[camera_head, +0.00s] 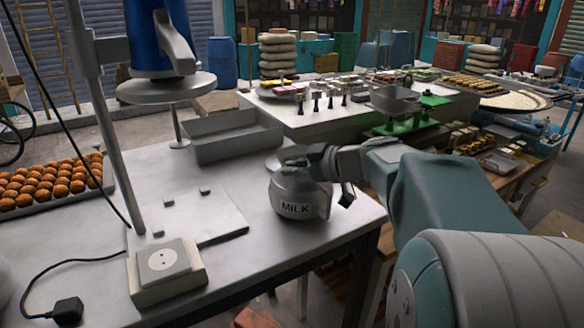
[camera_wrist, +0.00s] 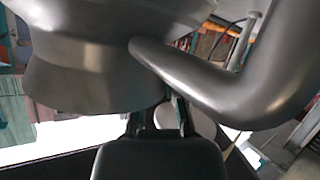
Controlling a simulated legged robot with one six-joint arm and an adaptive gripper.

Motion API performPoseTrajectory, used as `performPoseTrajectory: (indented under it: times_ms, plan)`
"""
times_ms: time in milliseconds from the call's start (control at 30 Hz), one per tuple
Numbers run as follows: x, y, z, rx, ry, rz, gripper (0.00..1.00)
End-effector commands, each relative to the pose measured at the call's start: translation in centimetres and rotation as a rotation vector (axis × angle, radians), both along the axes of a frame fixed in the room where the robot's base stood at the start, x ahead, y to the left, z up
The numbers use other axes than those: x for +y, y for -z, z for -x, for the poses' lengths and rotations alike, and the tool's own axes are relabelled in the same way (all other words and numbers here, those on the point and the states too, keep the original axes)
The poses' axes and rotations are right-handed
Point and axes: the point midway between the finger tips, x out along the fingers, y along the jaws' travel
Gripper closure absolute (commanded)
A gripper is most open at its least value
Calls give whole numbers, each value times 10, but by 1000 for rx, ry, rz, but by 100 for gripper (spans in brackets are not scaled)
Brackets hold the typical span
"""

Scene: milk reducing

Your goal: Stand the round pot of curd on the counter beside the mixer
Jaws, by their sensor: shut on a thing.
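A round grey metal pot marked "MILK" (camera_head: 300,196) is at the right part of the white counter (camera_head: 95,245), near its right edge; I cannot tell whether its base touches the counter. No pot marked curd shows. My gripper (camera_head: 340,185) is at the pot's right side, shut on it, its fingers partly hidden. In the wrist view, the pot's wide metal body (camera_wrist: 90,75) and curved handle (camera_wrist: 230,95) fill the upper part, above my gripper (camera_wrist: 160,125). The apparent mixer, with a blue body (camera_head: 155,35) above a round disc, stands to the left on a grey pole.
An empty grey tray (camera_head: 230,138) lies behind the pot. A tray of round brown sweets (camera_head: 50,185) is at the left.

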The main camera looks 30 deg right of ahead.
Motion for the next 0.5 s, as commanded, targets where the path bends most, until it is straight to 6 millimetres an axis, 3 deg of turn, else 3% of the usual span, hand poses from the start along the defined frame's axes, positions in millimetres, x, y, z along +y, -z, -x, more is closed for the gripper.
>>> performPoseTrajectory:
  times_ms: [33, 100, 500]
  plan:
    - [0, 1, 0, 0, 0, -1, 80]
    - [0, 1, 0, 0, 0, -1, 54]
    - [-1, -2, 1, 1, 2, 0, 54]
